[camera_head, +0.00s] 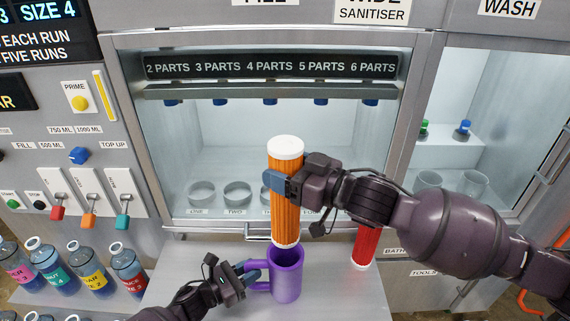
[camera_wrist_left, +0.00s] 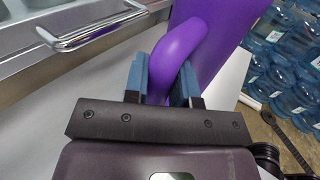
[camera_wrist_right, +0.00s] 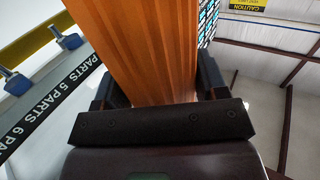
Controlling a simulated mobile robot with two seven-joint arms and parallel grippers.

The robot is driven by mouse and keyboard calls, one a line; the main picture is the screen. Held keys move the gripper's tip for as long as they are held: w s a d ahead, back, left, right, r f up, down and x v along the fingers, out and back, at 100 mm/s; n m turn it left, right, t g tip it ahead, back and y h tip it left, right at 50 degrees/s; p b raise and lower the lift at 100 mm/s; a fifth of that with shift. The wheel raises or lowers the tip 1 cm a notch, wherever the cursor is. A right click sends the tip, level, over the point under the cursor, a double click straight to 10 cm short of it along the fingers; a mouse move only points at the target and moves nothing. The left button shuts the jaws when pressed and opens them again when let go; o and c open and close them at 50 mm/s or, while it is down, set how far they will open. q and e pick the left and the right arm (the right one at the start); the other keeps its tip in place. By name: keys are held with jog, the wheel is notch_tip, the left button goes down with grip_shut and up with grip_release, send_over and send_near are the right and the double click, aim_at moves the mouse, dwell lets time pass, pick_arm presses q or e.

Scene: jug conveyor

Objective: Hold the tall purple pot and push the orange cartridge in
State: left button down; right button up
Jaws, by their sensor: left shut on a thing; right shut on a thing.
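The tall purple pot (camera_head: 287,278) stands upright on the pale counter, its open mouth facing up. My left gripper (camera_head: 251,274) is shut on its handle; in the left wrist view the blue fingers (camera_wrist_left: 160,80) sit either side of the purple handle (camera_wrist_left: 180,52). The orange cartridge (camera_head: 285,210), a ribbed cylinder with white ends, is upright above the pot. Its lower white end is at the pot's mouth; I cannot tell whether it is inside the rim. My right gripper (camera_head: 277,183) is shut around the cartridge's upper half, and the orange body (camera_wrist_right: 145,50) fills the right wrist view.
A red cartridge (camera_head: 364,246) stands to the right, partly behind my right arm. A glass-fronted cabinet (camera_head: 270,130) with several nozzles and cups is behind. Several labelled bottles (camera_head: 95,273) stand at left. Counter (camera_head: 340,297) right of the pot is clear.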

aim_at(284, 227)
jog(key=shift+f, duration=2.35)
jog(key=shift+a+f, duration=0.1)
jog(key=shift+f, duration=5.5)
